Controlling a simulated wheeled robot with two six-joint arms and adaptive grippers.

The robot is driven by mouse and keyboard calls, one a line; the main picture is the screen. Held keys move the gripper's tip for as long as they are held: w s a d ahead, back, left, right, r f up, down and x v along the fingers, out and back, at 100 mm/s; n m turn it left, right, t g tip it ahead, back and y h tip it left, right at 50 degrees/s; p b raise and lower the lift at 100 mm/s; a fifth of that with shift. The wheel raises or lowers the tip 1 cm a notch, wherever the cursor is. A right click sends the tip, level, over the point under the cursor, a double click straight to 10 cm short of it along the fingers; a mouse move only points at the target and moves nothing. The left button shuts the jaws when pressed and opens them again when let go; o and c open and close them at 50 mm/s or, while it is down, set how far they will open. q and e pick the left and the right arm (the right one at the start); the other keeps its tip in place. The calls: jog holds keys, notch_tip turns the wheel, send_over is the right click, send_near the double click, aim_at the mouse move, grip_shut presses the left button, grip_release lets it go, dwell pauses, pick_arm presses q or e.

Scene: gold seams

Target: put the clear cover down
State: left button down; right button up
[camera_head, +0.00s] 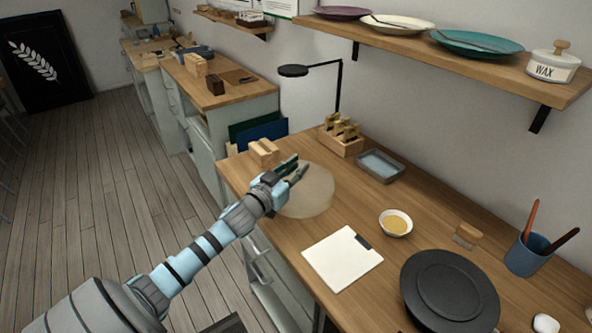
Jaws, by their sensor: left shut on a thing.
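The clear cover (312,196) is a round, see-through, faintly tan piece over the left part of the wooden workbench (345,213). My left gripper (292,169) reaches in from the left and is shut on the cover at its upper left side. The fingers hide part of the cover's rim. I cannot tell whether the cover touches the bench top or hangs just above it. My right gripper is not in view.
A wooden block (264,152) stands close behind the gripper. A wooden tool rack (341,142) and a grey tray (380,166) sit farther back. A white clipboard (342,258), a bowl of gold powder (396,223) and a black turntable (449,292) lie to the right.

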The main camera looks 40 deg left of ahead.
pick_arm(q)
jog(key=c, duration=1.5)
grip_release()
jog(key=shift+o, duration=0.2)
jog(key=shift+s+f, duration=0.1)
jog(key=shift+s, duration=0.15)
jog(key=s+b, duration=0.2)
jog(key=s, duration=0.1)
jog(key=s+b, duration=0.1)
jog(key=s, duration=0.1)
jog(key=shift+d+f, duration=0.15)
jog(key=shift+f, duration=0.1)
jog(key=s+p, duration=0.1)
jog(key=s, duration=0.5)
jog(key=shift+s+d+r, duration=0.25)
jog(key=shift+d+r, duration=0.1)
jog(key=shift+r, duration=0.1)
